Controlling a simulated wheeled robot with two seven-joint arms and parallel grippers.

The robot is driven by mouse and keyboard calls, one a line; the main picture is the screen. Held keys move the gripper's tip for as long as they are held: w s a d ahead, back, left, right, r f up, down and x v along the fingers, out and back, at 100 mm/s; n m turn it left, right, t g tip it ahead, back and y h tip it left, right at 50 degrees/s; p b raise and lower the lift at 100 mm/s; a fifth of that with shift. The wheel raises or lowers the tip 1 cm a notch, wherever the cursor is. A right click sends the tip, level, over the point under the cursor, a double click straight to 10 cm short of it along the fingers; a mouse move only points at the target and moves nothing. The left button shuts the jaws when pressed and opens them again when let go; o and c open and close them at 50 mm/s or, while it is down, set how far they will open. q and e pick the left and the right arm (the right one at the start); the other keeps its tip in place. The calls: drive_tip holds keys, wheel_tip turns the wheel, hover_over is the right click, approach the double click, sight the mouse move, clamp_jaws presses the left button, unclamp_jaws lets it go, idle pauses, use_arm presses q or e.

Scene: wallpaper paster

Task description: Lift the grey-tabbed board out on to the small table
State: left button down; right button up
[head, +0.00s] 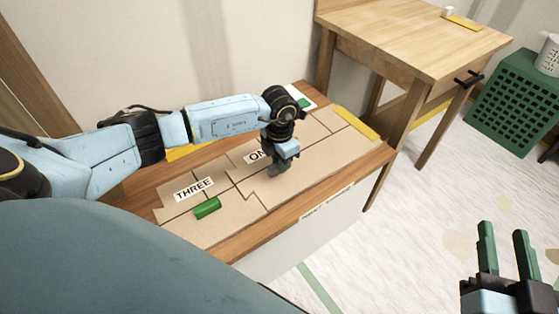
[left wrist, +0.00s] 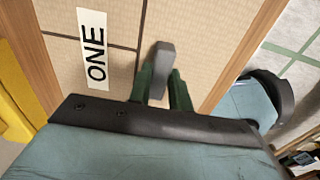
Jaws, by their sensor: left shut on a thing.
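The grey tab (left wrist: 162,60) stands up from a tan board (left wrist: 195,45) in the left wrist view, beside a seam to the right of the ONE label (left wrist: 93,48). My left gripper (head: 274,172) is shut on this tab, with a green finger on each side in the left wrist view (left wrist: 162,88). The board appears level with the tan panels around it. The small wooden table (head: 425,40) stands at the upper right of the head view. My right gripper (head: 506,248) is open and empty at the lower right, above the floor.
A THREE label (head: 194,188) and a green tab (head: 207,208) are on neighbouring panels in a wood-edged bench (head: 240,243). A yellow strip (head: 463,23) and small white item lie on the table. A green crate (head: 520,98) stands right of it.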

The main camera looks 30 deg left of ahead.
use_arm(q)
drive_tip(key=shift+r+p, duration=0.95)
drive_tip(key=shift+r, duration=0.25)
drive_tip(key=shift+r+p, duration=1.8)
drive_tip(key=shift+r, duration=0.2)
